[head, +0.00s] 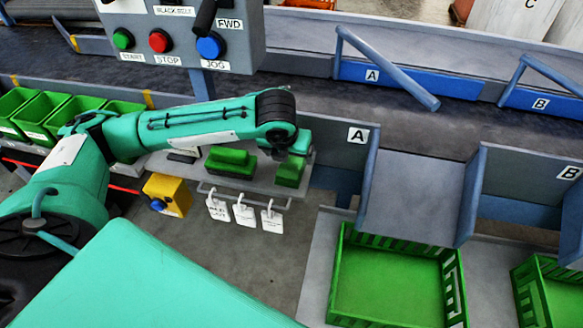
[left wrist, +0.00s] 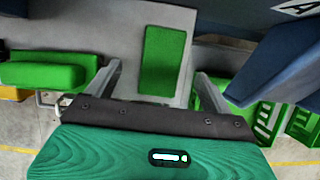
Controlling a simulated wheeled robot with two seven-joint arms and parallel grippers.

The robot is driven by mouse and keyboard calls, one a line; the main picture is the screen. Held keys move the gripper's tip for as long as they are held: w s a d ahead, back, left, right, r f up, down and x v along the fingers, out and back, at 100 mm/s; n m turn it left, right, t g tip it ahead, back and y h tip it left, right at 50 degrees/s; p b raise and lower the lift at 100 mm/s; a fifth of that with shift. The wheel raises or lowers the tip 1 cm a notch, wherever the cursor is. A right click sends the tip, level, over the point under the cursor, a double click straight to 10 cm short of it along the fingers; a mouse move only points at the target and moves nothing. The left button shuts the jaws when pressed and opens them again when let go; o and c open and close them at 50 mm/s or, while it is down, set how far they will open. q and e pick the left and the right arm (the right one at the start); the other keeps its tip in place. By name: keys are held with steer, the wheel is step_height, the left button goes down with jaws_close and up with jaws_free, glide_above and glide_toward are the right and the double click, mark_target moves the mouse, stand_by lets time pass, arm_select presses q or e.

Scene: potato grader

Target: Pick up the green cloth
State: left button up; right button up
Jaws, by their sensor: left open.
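The green cloth (left wrist: 163,58) is a flat green rectangle lying on a grey shelf in the left wrist view. In the head view the green cloth (head: 290,173) shows at the right end of the shelf, partly hidden by my left wrist. My left gripper (left wrist: 157,72) is open, one finger on each side of the cloth in the picture, with nothing between them. I cannot tell how far above the cloth it is. In the head view my left gripper (head: 299,145) is mostly hidden by the wrist. My right gripper is not in view.
A thicker green block-shaped thing (head: 231,162) lies left of the cloth on the shelf (head: 262,180). White tags (head: 243,214) hang from a rail below. A yellow button box (head: 167,195) is at the left. A blue-edged divider and a green crate (head: 340,301) stand to the right.

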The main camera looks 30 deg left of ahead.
mark_target(291, 164)
arm_select(q)
steer(key=x, duration=0.5)
steer(key=shift+d+f, duration=0.2)
steer(key=shift+f, duration=0.3)
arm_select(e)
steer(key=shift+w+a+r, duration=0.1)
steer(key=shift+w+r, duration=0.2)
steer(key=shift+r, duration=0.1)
arm_select(q)
steer(key=shift+f+p, duration=0.1)
steer(key=shift+p, duration=0.25)
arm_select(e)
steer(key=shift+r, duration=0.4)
arm_select(q)
steer(key=c, duration=1.1)
steer(key=shift+f, duration=0.1)
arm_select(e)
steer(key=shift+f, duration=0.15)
